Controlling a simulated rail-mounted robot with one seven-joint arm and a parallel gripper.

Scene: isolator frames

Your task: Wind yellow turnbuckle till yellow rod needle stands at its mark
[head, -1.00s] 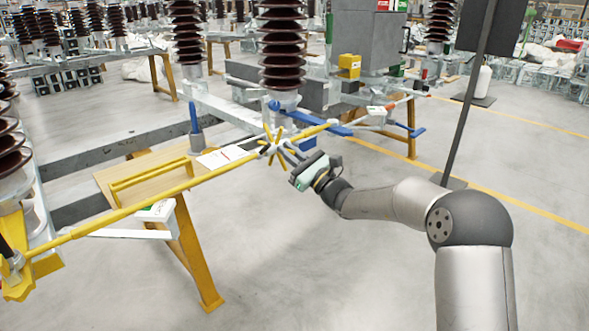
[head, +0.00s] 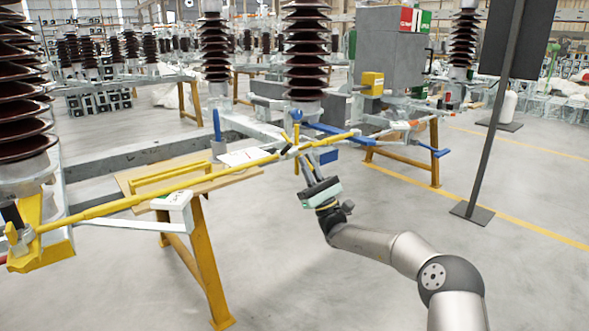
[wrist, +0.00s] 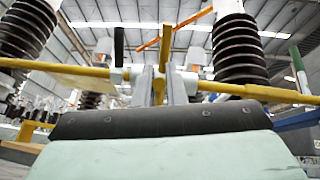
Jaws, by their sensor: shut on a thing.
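The yellow rod (head: 110,208) runs slantwise from a yellow bracket at the lower left to the centre. The yellow turnbuckle (head: 296,140) sits near the rod's right end, with an upright yellow spoke. My gripper (head: 304,160) reaches it from below and in front. In the wrist view, my gripper (wrist: 161,80) is shut on the turnbuckle, with a yellow spoke (wrist: 160,88) between the fingers. The rod (wrist: 235,90) crosses behind the fingers. I cannot make out the needle or its mark; both are too small or hidden.
A wooden board (head: 215,178) with a yellow frame lies behind the rod on yellow legs. Blue levers (head: 335,129) and brown insulators (head: 305,50) stand behind. A dark post (head: 488,130) stands right; the front floor is clear.

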